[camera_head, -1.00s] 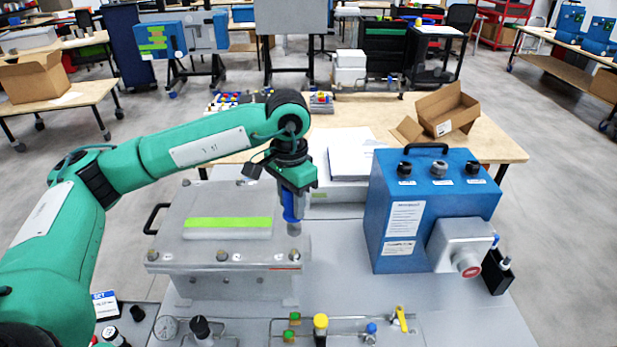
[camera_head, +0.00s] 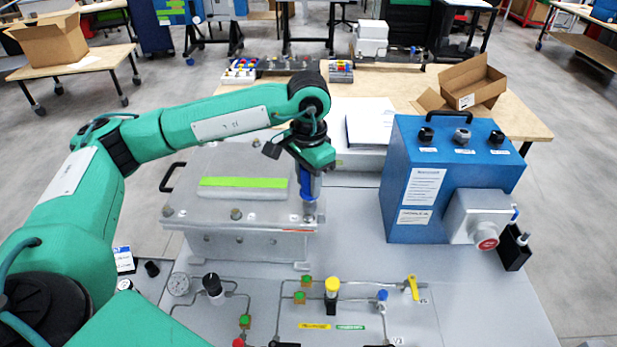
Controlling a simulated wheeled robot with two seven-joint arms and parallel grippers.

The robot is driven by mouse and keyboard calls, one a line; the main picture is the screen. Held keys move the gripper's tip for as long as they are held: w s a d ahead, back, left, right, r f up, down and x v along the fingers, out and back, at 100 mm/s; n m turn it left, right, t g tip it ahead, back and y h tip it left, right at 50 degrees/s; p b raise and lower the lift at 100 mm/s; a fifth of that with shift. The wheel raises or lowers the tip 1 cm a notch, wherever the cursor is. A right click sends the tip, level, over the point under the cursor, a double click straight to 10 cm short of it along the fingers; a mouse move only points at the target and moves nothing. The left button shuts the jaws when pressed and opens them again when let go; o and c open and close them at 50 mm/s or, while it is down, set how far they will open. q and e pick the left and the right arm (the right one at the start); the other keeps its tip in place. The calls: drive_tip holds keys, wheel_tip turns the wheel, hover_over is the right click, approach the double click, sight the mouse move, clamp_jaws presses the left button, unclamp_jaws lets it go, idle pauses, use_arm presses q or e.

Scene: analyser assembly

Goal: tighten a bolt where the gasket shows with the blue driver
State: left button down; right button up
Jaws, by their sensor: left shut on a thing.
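My left gripper (camera_head: 312,165) is shut on the blue driver (camera_head: 310,187), which points down and stands roughly upright. Its grey tip end is at the front right corner of the grey metal housing's lid (camera_head: 270,212), over the bolt there. The tip hides that bolt, so I cannot tell whether they touch. A thin red gasket line (camera_head: 298,230) shows under the lid edge at this corner. Other front bolts show at the middle (camera_head: 236,214) and the left (camera_head: 168,210). My right gripper is out of view.
A blue control box (camera_head: 455,180) with knobs and a red button stands right of the housing. In front lie a gauge (camera_head: 179,284), pipes and a yellow-capped valve (camera_head: 332,286). An open carton (camera_head: 470,85) stands behind. Bare grey bench lies between housing and blue box.

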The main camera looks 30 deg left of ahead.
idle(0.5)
use_arm(q)
drive_tip(key=shift+s+f+b, duration=0.1)
drive_tip(key=shift+f+b, duration=0.2)
drive_tip(key=shift+b, duration=0.4)
drive_tip(key=shift+f+b, duration=1)
drive_tip(key=shift+b, duration=0.05)
idle(1.1)
drive_tip(key=c, duration=1.5)
unclamp_jaws()
clamp_jaws()
drive_tip(key=shift+f+b, duration=0.1)
drive_tip(key=shift+b, duration=0.25)
drive_tip(key=m+b, duration=0.2)
drive_tip(key=shift+a+f+m+b, duration=0.1)
drive_tip(key=shift+f+m+b, duration=0.05)
drive_tip(key=shift+m+b, duration=0.25)
drive_tip(key=shift+r+m+b, duration=0.2)
drive_tip(key=shift+m+b, duration=0.4)
drive_tip(key=shift+m, duration=0.3)
